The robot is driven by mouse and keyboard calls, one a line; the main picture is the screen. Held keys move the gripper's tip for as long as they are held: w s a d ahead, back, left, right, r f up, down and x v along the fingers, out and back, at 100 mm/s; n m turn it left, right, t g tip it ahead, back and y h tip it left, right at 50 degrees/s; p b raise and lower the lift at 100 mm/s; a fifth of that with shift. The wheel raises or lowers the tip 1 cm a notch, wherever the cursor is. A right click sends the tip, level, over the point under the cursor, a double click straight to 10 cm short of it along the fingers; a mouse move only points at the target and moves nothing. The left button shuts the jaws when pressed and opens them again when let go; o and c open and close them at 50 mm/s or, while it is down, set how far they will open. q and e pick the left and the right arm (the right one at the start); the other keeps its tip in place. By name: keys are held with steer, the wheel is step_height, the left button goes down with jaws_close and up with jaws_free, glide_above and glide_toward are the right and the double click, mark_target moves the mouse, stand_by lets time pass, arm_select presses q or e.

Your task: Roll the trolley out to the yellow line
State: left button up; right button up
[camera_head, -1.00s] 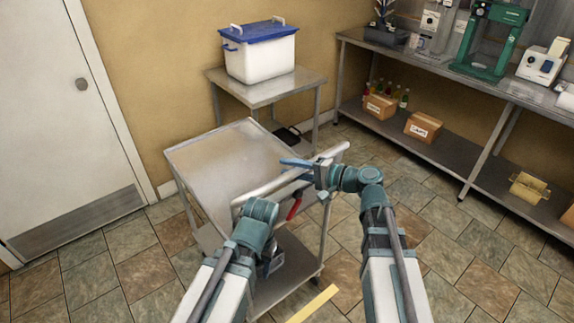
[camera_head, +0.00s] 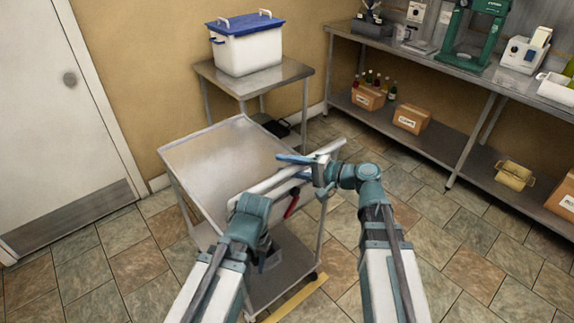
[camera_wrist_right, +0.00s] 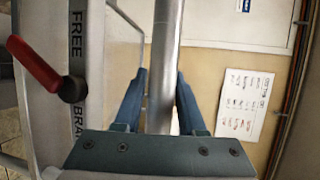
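The metal trolley (camera_head: 215,165) stands in front of me, with an empty top tray, a lower shelf and a push handle (camera_head: 335,146) on its near side. My right gripper (camera_head: 305,162) is at the handle; in the right wrist view its blue fingers (camera_wrist_right: 160,85) close in on both sides of the bar (camera_wrist_right: 165,50). A red lever (camera_wrist_right: 35,65) is angled toward the "FREE" end of its label. My left arm reaches the handle's left end, but its fingers are hidden. The yellow line (camera_head: 297,298) lies on the floor right beside the trolley's near lower edge.
A side table (camera_head: 290,72) with a blue-lidded white bucket (camera_head: 246,45) stands behind the trolley. A long workbench (camera_head: 400,55) with boxes on its lower shelf runs along the right. A door (camera_head: 55,110) is at left. Tiled floor is free at right.

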steer(key=shift+o, duration=1.3)
steer(key=p+v, duration=0.2)
steer(key=v, duration=1.1)
steer(key=shift+s+d, duration=0.15)
steer(key=shift+d, duration=0.2)
